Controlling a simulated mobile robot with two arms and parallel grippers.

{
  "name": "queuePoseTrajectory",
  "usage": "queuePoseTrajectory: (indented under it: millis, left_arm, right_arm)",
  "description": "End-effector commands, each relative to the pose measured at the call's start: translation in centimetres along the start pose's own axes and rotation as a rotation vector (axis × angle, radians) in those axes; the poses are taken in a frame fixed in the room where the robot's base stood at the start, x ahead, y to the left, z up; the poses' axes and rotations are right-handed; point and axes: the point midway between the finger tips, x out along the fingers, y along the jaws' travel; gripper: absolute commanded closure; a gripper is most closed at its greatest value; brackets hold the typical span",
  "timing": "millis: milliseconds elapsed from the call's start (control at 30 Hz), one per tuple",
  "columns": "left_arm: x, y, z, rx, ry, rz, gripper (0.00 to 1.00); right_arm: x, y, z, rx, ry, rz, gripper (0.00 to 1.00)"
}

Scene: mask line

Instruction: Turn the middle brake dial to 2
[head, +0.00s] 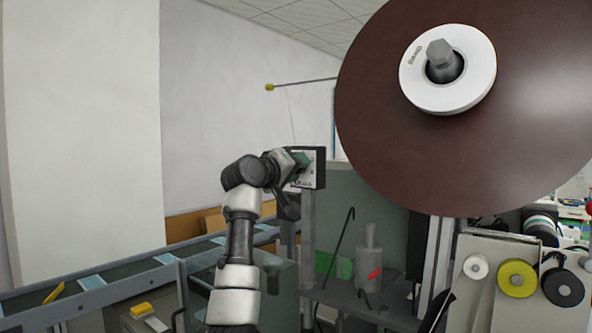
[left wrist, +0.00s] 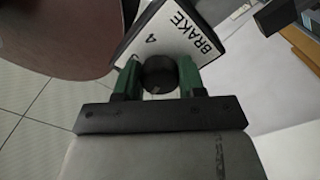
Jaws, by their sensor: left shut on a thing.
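The brake panel (head: 320,168) is a small dark-edged box on a post in the middle of the head view, mostly behind my left gripper (head: 301,163). In the left wrist view its white face (left wrist: 172,35) shows the printed word BRAKE and the number 4. A round black dial (left wrist: 159,72) sits on it between the two green fingers of my left gripper (left wrist: 160,80), which is shut on it. The dial's pointer and the other numbers cannot be made out. I cannot tell from these views whether this is the middle dial. My right gripper is not in view.
A large brown reel (head: 400,130) with a white hub fills the upper right, close to the panel. A conveyor (head: 130,270) runs along the lower left. A machine with rollers (head: 515,278) stands at the lower right. A thin rod (head: 305,83) with a yellow tip sticks out above.

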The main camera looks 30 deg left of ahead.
Motion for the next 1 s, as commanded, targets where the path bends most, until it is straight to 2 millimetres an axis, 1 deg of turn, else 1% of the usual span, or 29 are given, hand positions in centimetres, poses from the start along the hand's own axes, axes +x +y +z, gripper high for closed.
queuePoseTrajectory:
  millis: [200, 400, 600, 1000]
  left_arm:
    - [0.08, -0.25, 0.19, 0.140, -0.010, -0.002, 0.84]
    - [0.08, -0.27, 0.19, 0.218, -0.013, -0.001, 0.84]
    - [0.11, -0.24, 0.24, 0.252, -0.015, 0.001, 0.84]
    - [0.13, -0.26, 0.30, 0.257, -0.016, 0.001, 0.84]
  right_arm:
    - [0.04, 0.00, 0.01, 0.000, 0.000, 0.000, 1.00]
    - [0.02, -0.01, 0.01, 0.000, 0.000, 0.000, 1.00]
    - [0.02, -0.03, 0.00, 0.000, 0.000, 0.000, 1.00]
    - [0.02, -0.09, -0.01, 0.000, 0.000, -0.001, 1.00]
